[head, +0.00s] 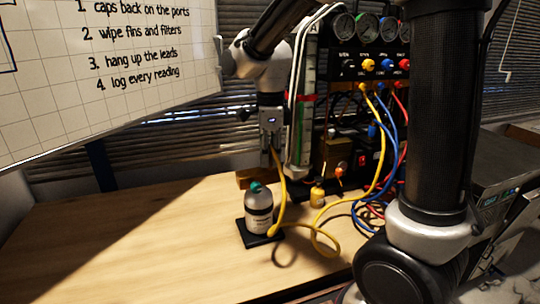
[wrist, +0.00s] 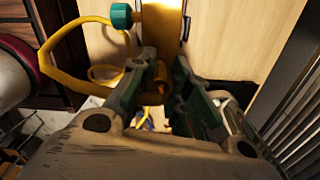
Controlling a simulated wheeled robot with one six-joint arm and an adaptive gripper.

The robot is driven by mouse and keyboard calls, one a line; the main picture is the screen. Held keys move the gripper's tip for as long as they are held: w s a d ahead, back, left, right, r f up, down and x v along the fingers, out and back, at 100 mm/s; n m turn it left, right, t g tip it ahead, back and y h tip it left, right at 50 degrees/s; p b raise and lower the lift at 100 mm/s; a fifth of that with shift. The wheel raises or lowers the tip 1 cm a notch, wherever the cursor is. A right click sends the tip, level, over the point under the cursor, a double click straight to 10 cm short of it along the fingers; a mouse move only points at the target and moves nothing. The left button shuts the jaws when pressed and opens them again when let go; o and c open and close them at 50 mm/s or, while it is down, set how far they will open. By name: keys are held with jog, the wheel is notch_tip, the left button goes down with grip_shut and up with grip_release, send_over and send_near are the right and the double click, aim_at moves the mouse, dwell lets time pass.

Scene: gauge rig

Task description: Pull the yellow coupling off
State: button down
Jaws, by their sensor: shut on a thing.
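My gripper (head: 274,148) is above the bench, left of the gauge panel, pointing down. It is shut on the end of a yellow hose (head: 282,192), taken to be the yellow coupling. In the wrist view an orange-yellow piece (wrist: 161,78) shows between the green-padded fingers, which partly hide it. The hose hangs from the gripper, loops on the bench and rises towards the panel's yellow fitting (head: 367,65). I cannot tell whether its far end is seated there.
A white bottle (head: 259,211) with a teal cap stands on a black pad (head: 249,233) below my gripper. Blue (head: 393,140) and red hoses hang from the gauge panel (head: 376,46). The bench's left side (head: 110,250) is clear.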

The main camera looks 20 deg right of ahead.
jog(key=shift+r, duration=0.15)
jog(key=shift+r, duration=2.4)
